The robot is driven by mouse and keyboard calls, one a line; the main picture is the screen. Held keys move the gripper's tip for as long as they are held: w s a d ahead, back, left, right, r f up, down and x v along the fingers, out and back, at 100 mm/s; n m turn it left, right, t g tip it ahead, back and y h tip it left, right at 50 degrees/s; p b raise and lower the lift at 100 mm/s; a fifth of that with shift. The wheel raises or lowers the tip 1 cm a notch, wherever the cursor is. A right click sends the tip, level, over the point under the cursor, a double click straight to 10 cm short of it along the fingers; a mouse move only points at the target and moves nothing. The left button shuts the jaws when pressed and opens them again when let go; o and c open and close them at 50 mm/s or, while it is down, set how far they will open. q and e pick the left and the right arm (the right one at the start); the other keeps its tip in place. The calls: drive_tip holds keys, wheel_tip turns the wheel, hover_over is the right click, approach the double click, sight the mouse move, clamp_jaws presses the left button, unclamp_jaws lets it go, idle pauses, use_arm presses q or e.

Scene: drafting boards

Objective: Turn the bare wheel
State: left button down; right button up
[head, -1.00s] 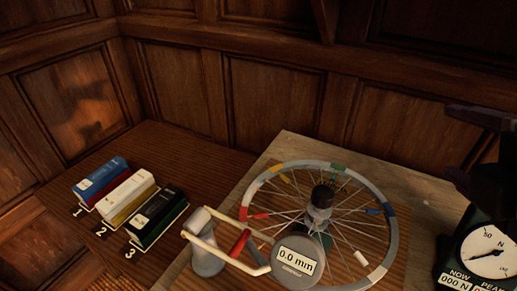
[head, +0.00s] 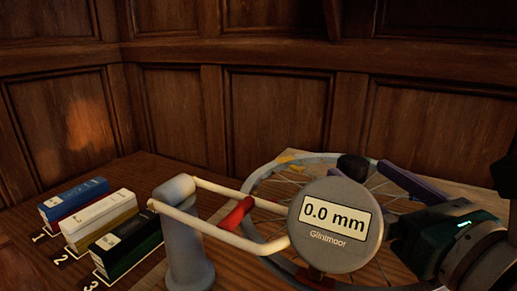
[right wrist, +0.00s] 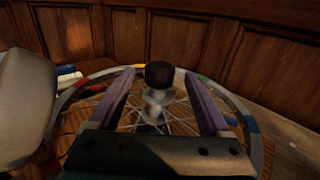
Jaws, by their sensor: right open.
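The spoked wheel (head: 318,158) lies flat, with coloured bands on its grey rim; it also shows in the right wrist view (right wrist: 243,113). An upright post with a black cap (head: 353,167) rises at its hub. The cap stands beyond and between my right fingertips in the right wrist view (right wrist: 159,72). My right gripper (right wrist: 160,80) is open and empty, reaching over the wheel from the right. In the head view, a round gauge (head: 335,250) reading 0.0 mm covers the near part of the wheel and one finger. My left gripper is out of view.
Blue (head: 75,197), white (head: 98,208) and black (head: 127,240) books, numbered 1 to 3, lie left. Wood-panelled walls (head: 275,105) stand behind.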

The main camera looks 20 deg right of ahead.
sight(339, 156)
drive_tip(key=w, duration=0.6)
drive_tip(key=shift+w+d+p, duration=0.25)
drive_tip(key=shift+w+p, duration=0.15)
clamp_jaws()
idle(0.6)
